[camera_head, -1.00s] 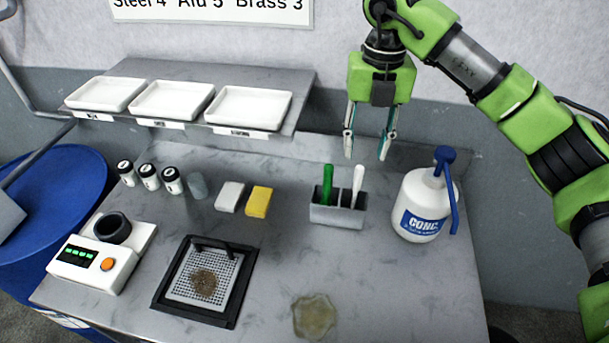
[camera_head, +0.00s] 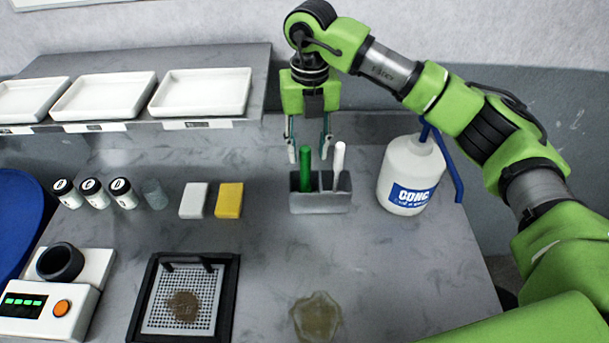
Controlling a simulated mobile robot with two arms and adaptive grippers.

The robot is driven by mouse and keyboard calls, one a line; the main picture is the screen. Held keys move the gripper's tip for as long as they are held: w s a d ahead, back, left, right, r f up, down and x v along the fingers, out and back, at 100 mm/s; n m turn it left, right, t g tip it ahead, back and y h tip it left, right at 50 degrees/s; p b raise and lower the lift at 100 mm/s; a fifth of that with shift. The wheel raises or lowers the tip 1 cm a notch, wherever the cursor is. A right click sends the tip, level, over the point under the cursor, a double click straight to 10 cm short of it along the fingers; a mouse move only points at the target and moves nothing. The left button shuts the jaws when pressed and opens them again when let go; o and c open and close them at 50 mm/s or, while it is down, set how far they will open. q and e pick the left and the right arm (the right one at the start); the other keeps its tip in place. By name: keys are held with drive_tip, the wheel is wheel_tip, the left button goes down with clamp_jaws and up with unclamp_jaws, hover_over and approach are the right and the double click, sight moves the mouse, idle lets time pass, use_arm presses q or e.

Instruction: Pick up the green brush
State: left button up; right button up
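The green brush (camera_head: 306,168) stands upright in a small grey holder (camera_head: 320,204), in the left part of it; only its green handle shows. A white-handled brush (camera_head: 338,162) stands in the same holder to its right. My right gripper (camera_head: 308,150) points down just behind and above the holder. Its fingers are apart, one to the left of the green handle and one to its right near the white handle. It looks open, and I cannot tell whether it touches either handle. My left gripper is out of view.
A white CONC. bottle (camera_head: 410,172) with a blue pump stands right of the holder. A yellow block (camera_head: 229,200) and a white block (camera_head: 194,200) lie to its left. A black-framed grid (camera_head: 184,300) and a stain (camera_head: 316,317) are in front. A shelf with trays (camera_head: 200,92) is behind left.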

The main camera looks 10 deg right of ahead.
sight(305, 171)
wheel_tip(305, 171, down, 3)
drive_tip(key=shift+w+a+r, duration=0.1)
drive_tip(key=shift+r, duration=0.05)
drive_tip(key=shift+f+p, duration=0.25)
drive_tip(key=shift+p, duration=0.3)
wheel_tip(305, 171, down, 4)
drive_tip(key=shift+w+a+f+p, duration=0.1)
drive_tip(key=shift+a+p, duration=0.05)
drive_tip(key=shift+p, duration=1)
drive_tip(key=shift+f, duration=0.25)
clamp_jaws()
